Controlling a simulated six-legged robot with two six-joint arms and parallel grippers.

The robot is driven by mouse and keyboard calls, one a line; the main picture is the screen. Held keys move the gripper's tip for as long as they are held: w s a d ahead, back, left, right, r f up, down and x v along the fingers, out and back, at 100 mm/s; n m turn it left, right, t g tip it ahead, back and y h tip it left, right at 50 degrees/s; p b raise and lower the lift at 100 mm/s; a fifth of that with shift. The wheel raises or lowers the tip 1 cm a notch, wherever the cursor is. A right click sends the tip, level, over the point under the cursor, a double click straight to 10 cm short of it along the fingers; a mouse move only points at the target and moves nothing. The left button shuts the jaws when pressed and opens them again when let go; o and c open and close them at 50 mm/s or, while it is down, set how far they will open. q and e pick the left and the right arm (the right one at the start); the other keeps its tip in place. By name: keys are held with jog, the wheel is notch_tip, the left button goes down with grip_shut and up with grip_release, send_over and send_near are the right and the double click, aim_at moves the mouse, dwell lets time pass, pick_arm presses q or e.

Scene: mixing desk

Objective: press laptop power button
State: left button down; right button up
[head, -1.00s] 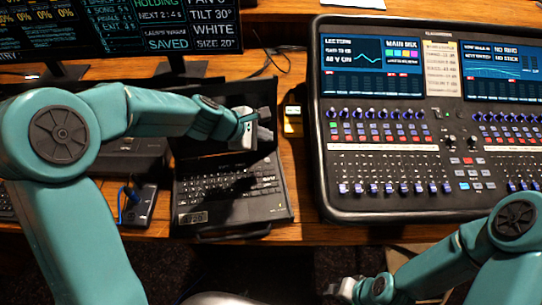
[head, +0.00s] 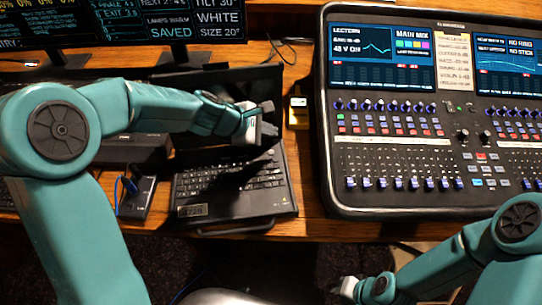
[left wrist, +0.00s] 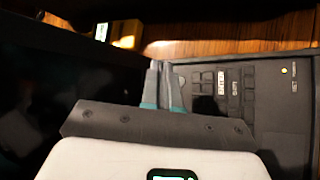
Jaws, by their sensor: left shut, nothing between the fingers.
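The open black laptop (head: 235,203) sits on the desk, its keyboard facing me and its dark screen raised behind. My left gripper (head: 270,120) is over the laptop's back right part, by the screen. In the left wrist view its fingertips (left wrist: 158,66) are together and empty, near small dark keys at the laptop's edge. A small yellow-green light (left wrist: 284,70) shows on the laptop deck, apart from the fingers. I cannot make out a power button with certainty. My right gripper (head: 347,288) is low at the bottom, away from the laptop; its fingers are too small to judge.
A large mixing desk (head: 333,190) stands right of the laptop. A small yellow device (head: 298,112) lies between them. Monitors (head: 120,22) stand at the back left. A small dark box with a blue cable (head: 137,197) sits left of the laptop.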

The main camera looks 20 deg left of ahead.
pick_arm(q)
notch_tip(320, 180, down, 6)
jog(key=b, duration=0.4)
jog(key=shift+r, duration=0.25)
pick_arm(e)
notch_tip(320, 180, down, 5)
jog(key=shift+f, duration=0.15)
dwell(1.1)
pick_arm(q)
jog(key=shift+f+b, duration=0.4)
jog(key=shift+b, duration=0.1)
pick_arm(e)
jog(key=shift+f, duration=0.4)
pick_arm(q)
jog(key=shift+f+b, duration=0.3)
jog(key=shift+b, duration=0.05)
pick_arm(e)
jog(key=shift+f, duration=0.35)
pick_arm(q)
jog(key=shift+r, duration=0.1)
pick_arm(e)
jog(key=shift+r, duration=0.15)
pick_arm(q)
jog(key=shift+r+p, duration=0.7)
jog(key=shift+p, duration=0.05)
pick_arm(e)
jog(key=shift+r, duration=0.6)
